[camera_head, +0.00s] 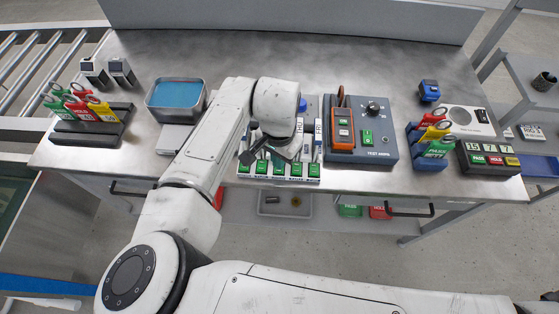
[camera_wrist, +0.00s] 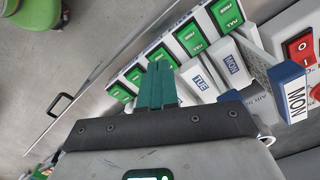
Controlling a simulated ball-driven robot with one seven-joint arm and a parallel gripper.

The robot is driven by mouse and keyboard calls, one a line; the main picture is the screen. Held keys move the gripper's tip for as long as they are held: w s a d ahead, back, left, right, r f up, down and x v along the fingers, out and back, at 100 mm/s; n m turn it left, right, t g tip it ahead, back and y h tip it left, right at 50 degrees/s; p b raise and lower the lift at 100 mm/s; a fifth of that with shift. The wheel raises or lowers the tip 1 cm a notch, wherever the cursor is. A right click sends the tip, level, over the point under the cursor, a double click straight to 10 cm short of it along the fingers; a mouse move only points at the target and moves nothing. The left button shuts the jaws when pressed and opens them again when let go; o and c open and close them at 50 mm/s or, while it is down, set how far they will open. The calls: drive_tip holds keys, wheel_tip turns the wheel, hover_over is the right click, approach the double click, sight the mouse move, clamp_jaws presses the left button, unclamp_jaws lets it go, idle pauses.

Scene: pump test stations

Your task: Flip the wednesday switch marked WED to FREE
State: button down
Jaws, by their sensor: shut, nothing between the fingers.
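The day switch panel (camera_head: 279,180) is a white strip at the bench's front edge, with a row of several green switch faces. In the wrist view, the green faces (camera_wrist: 190,37) run diagonally, with white tags marked MON (camera_wrist: 234,64) and TUE (camera_wrist: 201,80) beside them. I cannot read a WED mark; my fingers cover that part of the row. My gripper (camera_wrist: 158,68) has teal fingers pressed together with nothing between them. Their tips are close to the middle of the green row; contact cannot be told. In the head view, my gripper (camera_head: 278,159) is over the panel, partly hidden by my wrist.
A grey pump tester (camera_head: 380,150) stands right of the panel, with a blue tray (camera_head: 176,94) to the left. Tool holders stand at the far left (camera_head: 88,128) and the right (camera_head: 430,158). A blue-ended block marked MON (camera_wrist: 294,95) lies beside the tags.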

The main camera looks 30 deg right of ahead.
wheel_tip(320, 180, up, 4)
drive_tip(key=p, duration=0.3)
drive_tip(key=shift+r+p, duration=0.25)
drive_tip(key=shift+p, duration=0.05)
idle(0.4)
